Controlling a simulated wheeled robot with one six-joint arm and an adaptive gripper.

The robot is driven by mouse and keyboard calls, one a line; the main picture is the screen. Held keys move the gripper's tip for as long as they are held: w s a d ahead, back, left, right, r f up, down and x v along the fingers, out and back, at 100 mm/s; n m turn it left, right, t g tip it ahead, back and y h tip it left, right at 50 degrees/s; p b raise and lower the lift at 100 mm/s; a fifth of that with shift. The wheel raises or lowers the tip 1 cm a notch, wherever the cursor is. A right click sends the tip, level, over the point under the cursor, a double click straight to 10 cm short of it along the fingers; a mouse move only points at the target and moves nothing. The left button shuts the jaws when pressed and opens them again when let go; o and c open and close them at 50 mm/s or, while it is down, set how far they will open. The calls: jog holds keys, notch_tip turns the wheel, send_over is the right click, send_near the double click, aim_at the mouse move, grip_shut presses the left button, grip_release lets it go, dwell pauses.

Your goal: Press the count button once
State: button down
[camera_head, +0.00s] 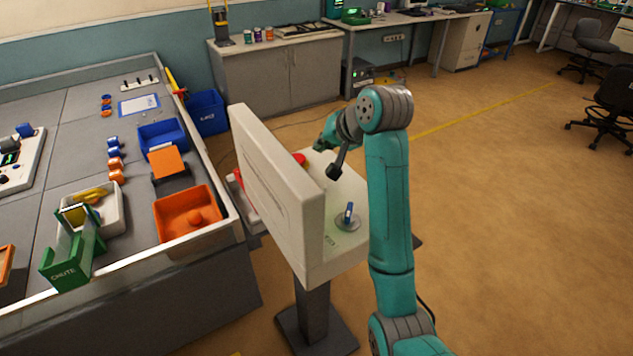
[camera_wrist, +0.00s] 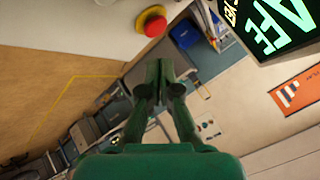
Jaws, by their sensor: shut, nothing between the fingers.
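The white console (camera_head: 318,252) stands on a dark post, with a tall upright panel on its left side. A red mushroom button (camera_head: 299,159) sits at its far end; in the wrist view the red button (camera_wrist: 155,24) has a yellow base. I cannot make out which control is the count button. My gripper (camera_head: 319,147) is over the console's far part, near the red button. In the wrist view my gripper (camera_wrist: 159,72) has its fingers together, empty.
A black screen (camera_wrist: 275,30) with green letters shows at upper right in the wrist view. Left of the console is a grey workbench (camera_head: 75,125) with an orange bin (camera_head: 172,222) and blue bin (camera_head: 160,140). Open floor lies right of my arm.

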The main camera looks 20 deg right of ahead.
jog(key=shift+f, duration=0.1)
jog(key=shift+f, duration=4.35)
jog(key=shift+f, duration=0.15)
jog(key=shift+f, duration=0.2)
jog(key=shift+f, duration=0.6)
jog(key=shift+r, duration=1)
jog(key=shift+r, duration=0.15)
jog(key=shift+r, duration=2.35)
